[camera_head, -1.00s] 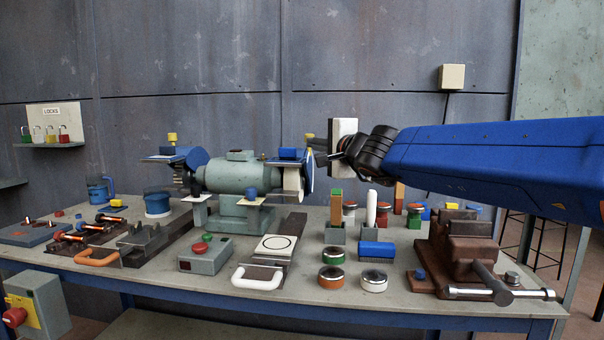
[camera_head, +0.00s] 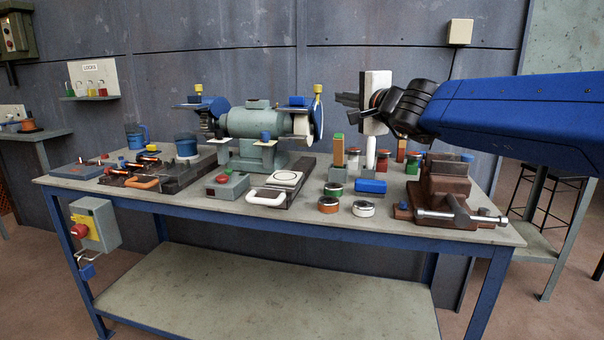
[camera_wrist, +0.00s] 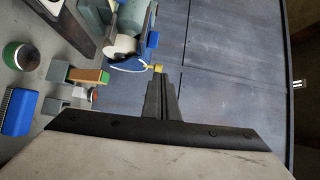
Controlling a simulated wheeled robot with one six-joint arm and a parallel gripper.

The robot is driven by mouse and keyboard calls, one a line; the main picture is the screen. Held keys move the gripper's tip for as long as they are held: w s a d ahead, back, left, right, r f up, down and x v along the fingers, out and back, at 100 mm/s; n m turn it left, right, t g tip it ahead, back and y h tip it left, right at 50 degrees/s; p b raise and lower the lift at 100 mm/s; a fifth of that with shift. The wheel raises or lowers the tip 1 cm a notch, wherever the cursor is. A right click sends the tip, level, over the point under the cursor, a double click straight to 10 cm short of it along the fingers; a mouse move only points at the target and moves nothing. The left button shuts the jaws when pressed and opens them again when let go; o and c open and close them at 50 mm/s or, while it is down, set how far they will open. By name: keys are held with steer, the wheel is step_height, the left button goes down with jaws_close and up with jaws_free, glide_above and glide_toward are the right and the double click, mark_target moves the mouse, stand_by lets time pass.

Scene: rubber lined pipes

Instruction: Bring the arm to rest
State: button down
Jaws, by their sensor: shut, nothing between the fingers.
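My gripper (camera_head: 347,99) is at the right in the head view, held above the workbench (camera_head: 115,200) and pointing left toward the bench grinder (camera_head: 250,122). Its fingers are together with nothing between them. The wrist view shows the same closed dark fingers (camera_wrist: 160,97) in front of the wall, with a yellow block on the grinder (camera_wrist: 157,69) just beyond their tips in the picture. My blue arm reaches in from the right edge, above the vise (camera_head: 446,190).
Below my gripper, small blocks and round tins (camera_head: 363,209) stand on the bench, with a blue block (camera_head: 371,186). A wall box (camera_head: 460,32) hangs behind my arm. A red-button switch box (camera_head: 95,224) hangs at the bench's left end. The lower shelf (camera_head: 260,295) is bare.

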steer(key=s+d+f+n+g, duration=0.3)
steer(key=s+f+n+g, duration=0.6)
steer(key=s+f, duration=1.2)
steer(key=s+d+f+n+g+h, duration=0.2)
steer(key=s+d+f+n+h, duration=0.2)
steer(key=s+d+f, duration=1.1)
step_height(320, 180, down, 4)
steer(key=s+h, duration=0.1)
steer(key=h, duration=0.2)
steer(key=shift+s+d+r+g, duration=0.2)
steer(key=shift+s+r+g, duration=0.05)
steer(key=shift+s+g, duration=0.15)
